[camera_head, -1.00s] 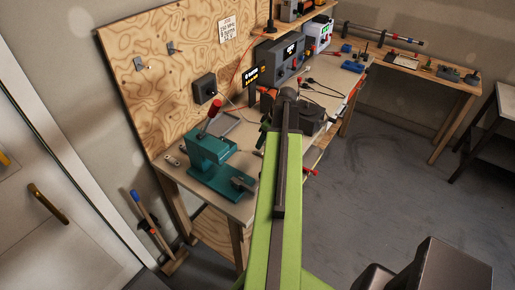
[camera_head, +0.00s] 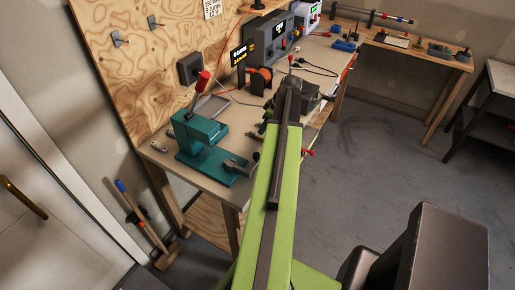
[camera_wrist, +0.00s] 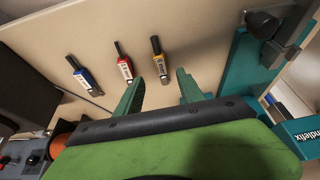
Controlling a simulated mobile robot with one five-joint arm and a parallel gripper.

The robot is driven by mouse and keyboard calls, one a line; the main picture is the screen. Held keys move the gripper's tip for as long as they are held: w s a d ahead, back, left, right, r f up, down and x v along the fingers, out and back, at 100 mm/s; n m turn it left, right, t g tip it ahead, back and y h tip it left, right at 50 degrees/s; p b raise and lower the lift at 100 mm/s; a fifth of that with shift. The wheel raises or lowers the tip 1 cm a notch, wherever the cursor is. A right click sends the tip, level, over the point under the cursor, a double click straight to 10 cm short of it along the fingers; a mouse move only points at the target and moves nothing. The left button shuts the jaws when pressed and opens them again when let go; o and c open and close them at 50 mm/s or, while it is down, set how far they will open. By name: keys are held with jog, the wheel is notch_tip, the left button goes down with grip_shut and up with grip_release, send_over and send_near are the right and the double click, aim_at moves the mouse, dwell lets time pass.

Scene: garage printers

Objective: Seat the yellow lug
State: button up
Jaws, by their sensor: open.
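In the wrist view the yellow lug (camera_wrist: 164,79) lies on the pale bench top, a small piece with a black shaft and a white label. My gripper (camera_wrist: 160,77) is open, its two green fingers apart. The yellow lug appears in the gap at the fingertips, nothing visibly gripped; I cannot tell the height between. A red lug (camera_wrist: 124,66) and a blue lug (camera_wrist: 83,75) lie to its left. In the head view my arm hides the gripper and lugs.
A teal press (camera_head: 203,140) with a red-tipped lever stands on the bench's near left; its teal body (camera_wrist: 247,60) also fills the wrist view's right. A black spool holder (camera_head: 262,82) and a grey powered unit (camera_head: 280,38) stand farther back. Grey floor (camera_head: 370,140) lies open right of the bench.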

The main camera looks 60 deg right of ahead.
aim_at(259, 135)
jog(key=shift+x, duration=0.8)
jog(key=shift+r, duration=0.1)
jog(key=b+x, duration=0.5)
jog(key=shift+a, duration=0.1)
jog(key=shift+w, duration=0.1)
jog(key=shift+c, duration=0.3)
grip_shut()
